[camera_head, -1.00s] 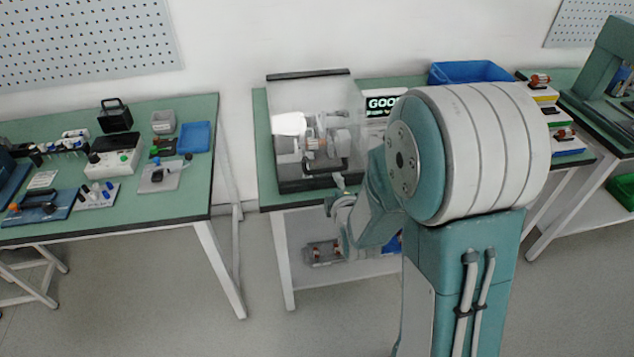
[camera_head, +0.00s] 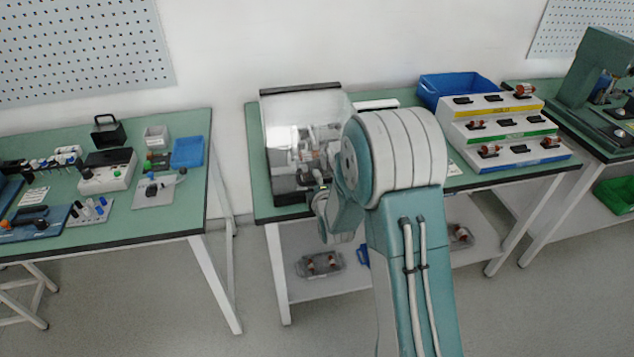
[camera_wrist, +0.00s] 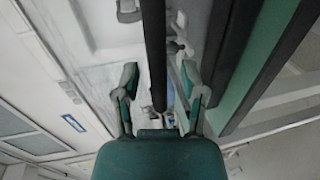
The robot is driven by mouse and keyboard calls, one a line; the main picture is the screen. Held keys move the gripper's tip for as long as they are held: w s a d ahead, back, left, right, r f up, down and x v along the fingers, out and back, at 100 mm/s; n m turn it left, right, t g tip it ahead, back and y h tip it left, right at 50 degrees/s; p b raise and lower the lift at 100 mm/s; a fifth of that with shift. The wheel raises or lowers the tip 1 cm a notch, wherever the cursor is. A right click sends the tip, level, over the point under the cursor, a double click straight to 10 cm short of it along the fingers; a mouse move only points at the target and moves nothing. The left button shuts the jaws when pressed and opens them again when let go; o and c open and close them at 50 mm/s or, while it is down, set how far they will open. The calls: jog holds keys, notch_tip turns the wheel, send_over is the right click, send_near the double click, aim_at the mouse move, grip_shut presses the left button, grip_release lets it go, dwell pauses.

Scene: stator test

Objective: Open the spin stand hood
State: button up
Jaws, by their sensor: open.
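The spin stand (camera_head: 315,150) is on the middle table, under a clear hood (camera_head: 275,110) with a dark strip along its back top edge. The hood appears down over the stand. My arm covers the stand's right side and part of its front. In the head view my gripper is mostly hidden by my arm, close to the front of the hood. In the wrist view my gripper (camera_wrist: 160,72) is open, with a finger on each side of a long dark bar (camera_wrist: 154,45). Gaps show between the bar and the fingers; I cannot tell whether the bar belongs to the hood.
A stepped rack (camera_head: 510,130) with motor parts and a blue bin (camera_head: 455,85) stand to the right of my arm. The left table (camera_head: 155,215) holds a control box and several tools. A tray (camera_head: 320,264) lies on the shelf below. Floor between the tables is clear.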

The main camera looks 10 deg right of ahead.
jog(key=shift+w+d, duration=0.1)
jog(key=shift+d, duration=0.35)
grip_shut()
jog(key=shift+a, duration=0.15)
